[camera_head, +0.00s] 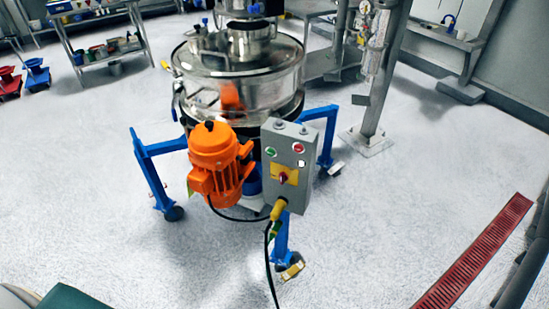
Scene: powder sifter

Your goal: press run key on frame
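The powder sifter stands near the middle of the head view, with a shiny steel drum (255,85) on a blue wheeled frame (155,170). A grey control box (305,175) is fixed at the front of the frame. It carries a green button (270,152), a red button (298,147), a small white part (301,163) and a red rotary switch on a yellow plate (275,171). No label can be read. An orange motor (213,160) sits left of the box. Neither of my grippers is in view.
A black cable (268,250) runs from the box's yellow plug down to the floor. A red floor grate (480,248) lies at the right. A steel post (385,80) stands behind right, and a steel cart (100,55) behind left. The floor in front is mostly clear.

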